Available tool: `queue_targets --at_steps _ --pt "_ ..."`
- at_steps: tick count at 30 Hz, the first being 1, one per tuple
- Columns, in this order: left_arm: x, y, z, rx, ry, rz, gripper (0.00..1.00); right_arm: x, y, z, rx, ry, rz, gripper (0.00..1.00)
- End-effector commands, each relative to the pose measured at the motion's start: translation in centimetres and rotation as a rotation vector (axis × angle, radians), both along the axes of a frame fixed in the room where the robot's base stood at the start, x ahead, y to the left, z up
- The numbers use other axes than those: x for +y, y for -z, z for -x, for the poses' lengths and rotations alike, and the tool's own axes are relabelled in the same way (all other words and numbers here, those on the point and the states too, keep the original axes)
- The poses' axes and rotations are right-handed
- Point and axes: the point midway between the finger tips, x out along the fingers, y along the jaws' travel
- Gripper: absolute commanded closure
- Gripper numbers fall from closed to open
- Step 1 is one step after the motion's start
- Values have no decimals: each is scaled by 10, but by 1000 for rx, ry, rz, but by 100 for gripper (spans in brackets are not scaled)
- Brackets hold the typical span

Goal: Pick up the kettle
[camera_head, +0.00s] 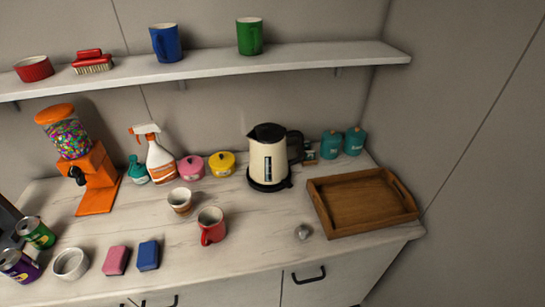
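The kettle (268,160) is cream with a black lid, a black handle on its right side and a black base. It stands upright at the back of the white marbled counter (255,228), near the wall. Nothing touches it from the front. Neither of my grippers shows in the head view.
A wooden tray (363,201) lies right of the kettle, with teal canisters (354,141) behind it. Yellow (222,164) and pink pots stand to the left. A shelf (210,68) runs above.

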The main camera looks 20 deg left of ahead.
Motion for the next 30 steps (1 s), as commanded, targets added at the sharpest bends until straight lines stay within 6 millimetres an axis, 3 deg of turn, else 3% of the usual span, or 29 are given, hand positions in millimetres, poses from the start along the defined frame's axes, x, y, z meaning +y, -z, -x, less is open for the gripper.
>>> queue_targets --at_steps 15,30 --pt "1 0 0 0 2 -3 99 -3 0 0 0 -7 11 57" --pt "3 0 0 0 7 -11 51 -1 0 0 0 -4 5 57"
